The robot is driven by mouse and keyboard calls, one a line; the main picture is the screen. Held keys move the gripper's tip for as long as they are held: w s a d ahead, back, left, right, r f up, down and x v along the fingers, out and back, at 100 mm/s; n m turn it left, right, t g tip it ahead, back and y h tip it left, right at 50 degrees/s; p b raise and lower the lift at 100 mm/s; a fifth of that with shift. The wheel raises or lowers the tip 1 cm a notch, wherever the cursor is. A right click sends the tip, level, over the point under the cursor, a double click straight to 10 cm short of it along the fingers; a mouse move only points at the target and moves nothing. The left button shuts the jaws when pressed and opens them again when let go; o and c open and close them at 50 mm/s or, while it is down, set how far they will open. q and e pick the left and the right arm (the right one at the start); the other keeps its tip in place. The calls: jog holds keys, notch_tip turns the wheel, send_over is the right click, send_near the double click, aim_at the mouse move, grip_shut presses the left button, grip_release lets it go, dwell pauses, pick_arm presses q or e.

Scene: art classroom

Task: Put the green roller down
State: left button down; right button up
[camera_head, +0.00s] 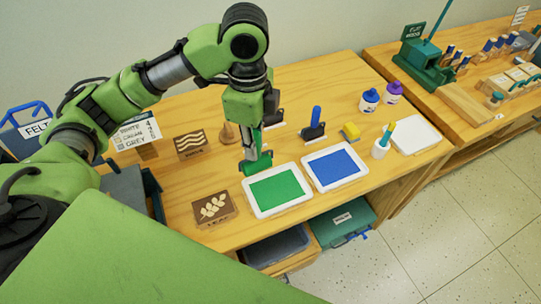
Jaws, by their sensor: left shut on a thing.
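My left gripper (251,150) points down over the wooden table (300,93) and is shut on the green roller (256,163). The roller's green head is low, at the back left edge of the white tray with green paint (277,190). I cannot tell whether the head touches the tray or the table. The gripper hides part of the roller's handle. A dark roller stand (273,117) is partly visible behind the gripper. A blue roller (315,122) stands upright in a similar dark holder to the right. My right gripper is not in view.
A tray with blue paint (335,166) lies right of the green one. Printing blocks (214,208) (190,144) lie to the left. A yellow sponge (351,131), a brush cup (380,147), paint bottles (370,100) and a white pad (415,135) are to the right.

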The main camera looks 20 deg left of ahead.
pick_arm(q)
jog(key=shift+f, duration=0.1)
jog(key=shift+w+a+f+m, duration=0.1)
jog(key=shift+w+a+m, duration=0.1)
jog(key=shift+w+m, duration=0.15)
jog(key=w+a+f+p, duration=0.1)
jog(key=w+f, duration=0.3)
jog(key=w+a+f+p, duration=0.1)
jog(key=w+a+f, duration=0.1)
jog(key=w+f, duration=0.1)
jog(key=w+a+f+p, duration=0.1)
jog(key=w+a+f, duration=0.1)
jog(key=w+f, duration=0.2)
jog(key=shift+w+a+f, duration=0.15)
jog(key=shift+f, duration=0.25)
jog(key=shift+w+a+f, duration=0.1)
jog(key=shift+w+f, duration=0.05)
jog(key=shift+f, duration=0.2)
jog(key=c, duration=1.9)
grip_release()
jog(key=shift+f, duration=0.15)
